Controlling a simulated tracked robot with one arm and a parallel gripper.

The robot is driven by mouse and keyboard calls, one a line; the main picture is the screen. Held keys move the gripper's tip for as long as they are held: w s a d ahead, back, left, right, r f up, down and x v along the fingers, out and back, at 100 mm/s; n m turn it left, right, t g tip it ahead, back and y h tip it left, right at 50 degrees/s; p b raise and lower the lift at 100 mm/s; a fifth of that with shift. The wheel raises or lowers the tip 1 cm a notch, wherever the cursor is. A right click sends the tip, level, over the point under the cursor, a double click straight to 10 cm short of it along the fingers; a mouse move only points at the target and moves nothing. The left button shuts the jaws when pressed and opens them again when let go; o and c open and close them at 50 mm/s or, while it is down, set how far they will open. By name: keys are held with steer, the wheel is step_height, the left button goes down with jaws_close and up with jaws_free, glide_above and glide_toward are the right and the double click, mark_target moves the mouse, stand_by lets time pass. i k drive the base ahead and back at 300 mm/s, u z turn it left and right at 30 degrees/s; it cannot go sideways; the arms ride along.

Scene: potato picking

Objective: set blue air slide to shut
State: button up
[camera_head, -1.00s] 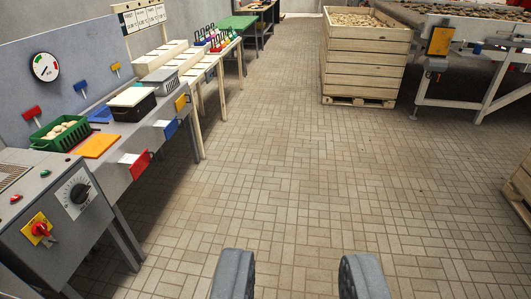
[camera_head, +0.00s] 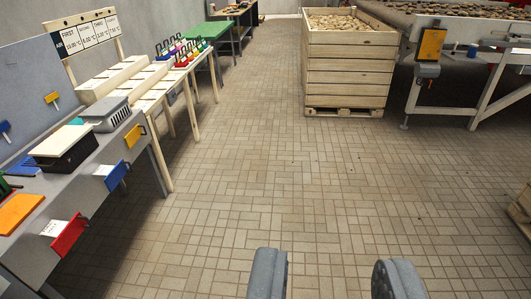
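Two blue parts show at the bench on the left, and I cannot tell which is the air slide. One is a blue flag-like handle (camera_head: 115,175) on the bench's front edge, between a red one (camera_head: 68,236) and a yellow one (camera_head: 134,136). The other is a blue tab (camera_head: 4,128) on the upright back panel (camera_head: 40,70), partly cut by the left picture edge. My gripper (camera_head: 332,279) is at the bottom, its two fingers apart with only floor between them. It is well right of the bench and touches nothing visible.
The bench (camera_head: 93,192) carries a black box with a pale lid (camera_head: 65,146), a grey basket (camera_head: 106,113) and an orange board (camera_head: 18,212). A wooden crate of potatoes (camera_head: 348,75) and a conveyor frame (camera_head: 455,95) stand at the back right. The tiled floor between is clear.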

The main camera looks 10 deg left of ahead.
mark_target(114, 174)
steer(key=u, duration=0.05)
steer(key=i, duration=1.25)
steer(key=u, duration=0.5)
steer(key=i, duration=1.65)
steer(key=u, duration=0.3)
